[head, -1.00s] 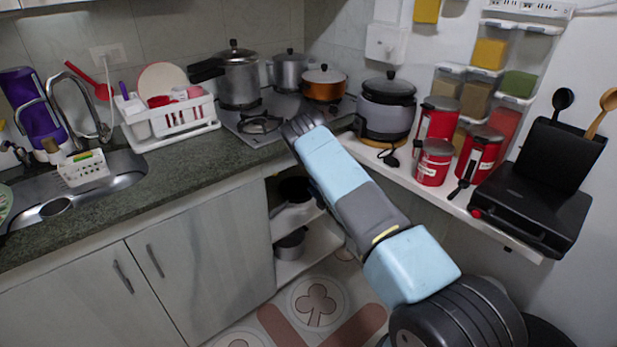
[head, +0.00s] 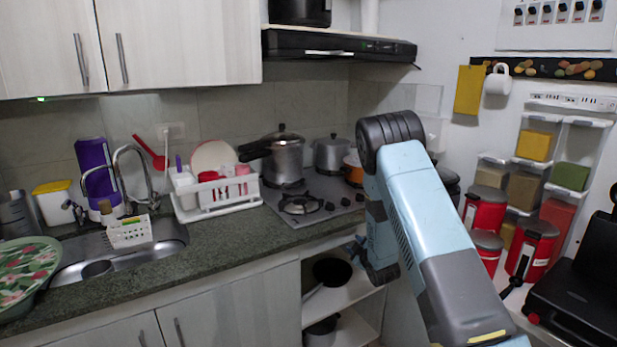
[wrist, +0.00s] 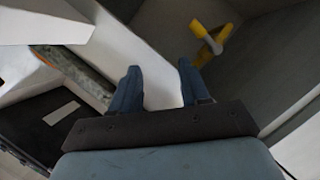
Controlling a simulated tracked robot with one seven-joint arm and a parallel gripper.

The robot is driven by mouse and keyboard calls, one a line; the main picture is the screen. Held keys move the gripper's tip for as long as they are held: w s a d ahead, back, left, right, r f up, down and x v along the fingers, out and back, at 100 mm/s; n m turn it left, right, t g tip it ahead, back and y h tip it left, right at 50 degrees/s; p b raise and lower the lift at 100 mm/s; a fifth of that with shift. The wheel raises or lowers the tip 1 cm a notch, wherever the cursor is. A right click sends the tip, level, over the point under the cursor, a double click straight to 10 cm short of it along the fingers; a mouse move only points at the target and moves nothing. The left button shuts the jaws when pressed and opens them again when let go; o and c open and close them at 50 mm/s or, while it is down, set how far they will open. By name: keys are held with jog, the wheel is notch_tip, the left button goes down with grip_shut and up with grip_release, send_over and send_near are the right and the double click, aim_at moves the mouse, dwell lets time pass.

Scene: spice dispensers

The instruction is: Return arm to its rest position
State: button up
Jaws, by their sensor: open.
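My arm is raised and bent in the head view, with its elbow in front of the stove and its forearm hanging down. My gripper (head: 352,247) hangs at its lower end, in front of the counter edge and beside the open shelf. In the wrist view the two blue-grey fingers of my gripper (wrist: 158,70) stand apart with nothing between them, so it is open and empty. The spice dispensers hang on the right wall: one with yellow spice (head: 535,146), one brown (head: 524,190) and one green (head: 571,177).
The counter (head: 230,245) holds a dish rack (head: 215,197) and sink (head: 165,240). Pots stand on the stove (head: 315,190), partly behind my arm. Red canisters (head: 484,210) and a black grill (head: 580,300) are at right. A yellow object (wrist: 212,38) in the wrist view is unclear.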

jog(key=s+d+r+m+g+h, duration=0.25)
jog(key=s+r+m+g, duration=0.2)
jog(key=s+r, duration=0.95)
jog(key=s+d+r+m+g+h, duration=0.2)
jog(key=s+d+r+m+g, duration=0.25)
jog(key=s+r, duration=0.9)
jog(key=s+r+m, duration=0.1)
jog(key=s+r, duration=0.3)
jog(key=s, duration=0.7)
jog(key=s+a+r+m, duration=0.1)
jog(key=s+r, duration=0.3)
jog(key=s, duration=0.8)
jog(key=shift+s+r+m+y, duration=0.15)
jog(key=shift+m+y, duration=0.2)
jog(key=shift+m, duration=0.45)
jog(key=shift+a, duration=0.15)
